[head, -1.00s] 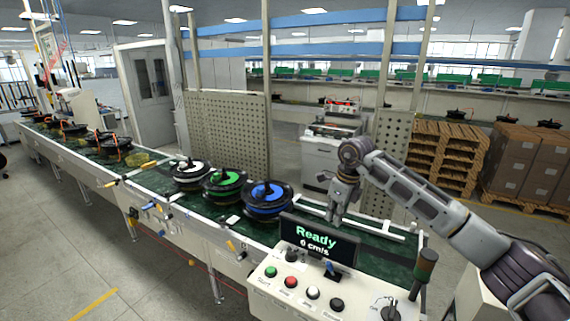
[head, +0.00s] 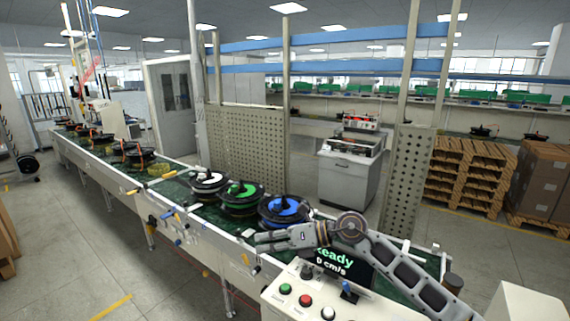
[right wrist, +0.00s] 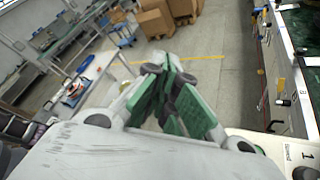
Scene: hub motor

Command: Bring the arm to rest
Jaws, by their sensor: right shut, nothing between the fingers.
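My right arm comes in from the lower right in the head view and bends at a round joint above the display. My right gripper (head: 260,238) points left, in front of the blue-topped hub motor (head: 284,210) and over the near side of the conveyor. It is shut and empty. Its fingers (right wrist: 162,66) meet in the right wrist view, with floor behind them. The arm covers part of the display (head: 340,262), which reads "Ready" and "0 cm/s". My left gripper is not in view.
A control panel (head: 299,302) with coloured buttons stands below the arm. White-topped (head: 209,181) and green-topped (head: 241,193) hub motors sit on the conveyor (head: 180,188). Pallets (head: 468,170) and cartons (head: 545,180) stand at the right. Open floor lies at the left front.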

